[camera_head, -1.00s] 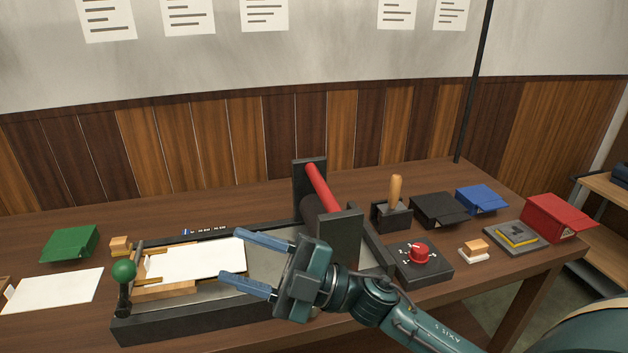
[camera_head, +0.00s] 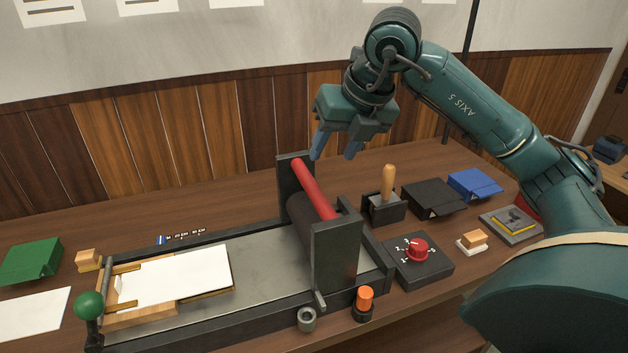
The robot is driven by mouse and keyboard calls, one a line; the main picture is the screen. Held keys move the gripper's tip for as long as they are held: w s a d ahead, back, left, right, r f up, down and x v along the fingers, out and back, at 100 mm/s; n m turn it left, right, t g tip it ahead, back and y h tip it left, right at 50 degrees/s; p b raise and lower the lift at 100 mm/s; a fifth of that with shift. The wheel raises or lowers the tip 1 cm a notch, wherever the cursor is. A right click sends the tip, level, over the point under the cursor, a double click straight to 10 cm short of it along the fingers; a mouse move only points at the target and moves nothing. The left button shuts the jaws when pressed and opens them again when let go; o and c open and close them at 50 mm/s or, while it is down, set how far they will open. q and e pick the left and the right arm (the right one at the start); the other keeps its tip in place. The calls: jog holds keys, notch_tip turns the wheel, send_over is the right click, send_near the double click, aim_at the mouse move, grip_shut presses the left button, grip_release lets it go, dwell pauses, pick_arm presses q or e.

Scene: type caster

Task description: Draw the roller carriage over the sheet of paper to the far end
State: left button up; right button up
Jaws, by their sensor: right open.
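The roller carriage (camera_head: 334,250) stands at the right end of the press bed (camera_head: 265,257). It has dark upright side plates, a dark roller and a red bar (camera_head: 313,188) across its top. The white sheet of paper (camera_head: 180,275) lies flat at the left part of the bed, apart from the carriage. My right gripper (camera_head: 333,148) is open and empty, fingers pointing down, above and behind the carriage near the far end of the red bar. My left gripper is not in view.
A green-knobbed lever (camera_head: 89,307) stands at the bed's left end. Right of the carriage are a wooden-handled tool in a holder (camera_head: 386,197), a red dial box (camera_head: 418,257), an orange-topped piece (camera_head: 364,302) and black (camera_head: 433,197) and blue (camera_head: 474,184) boxes.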

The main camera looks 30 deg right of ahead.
aim_at(315, 185)
jog(key=p+x, duration=0.1)
jog(key=x, duration=0.9)
jog(key=shift+a+f, duration=0.1)
jog(key=shift+f, duration=0.05)
grip_shut()
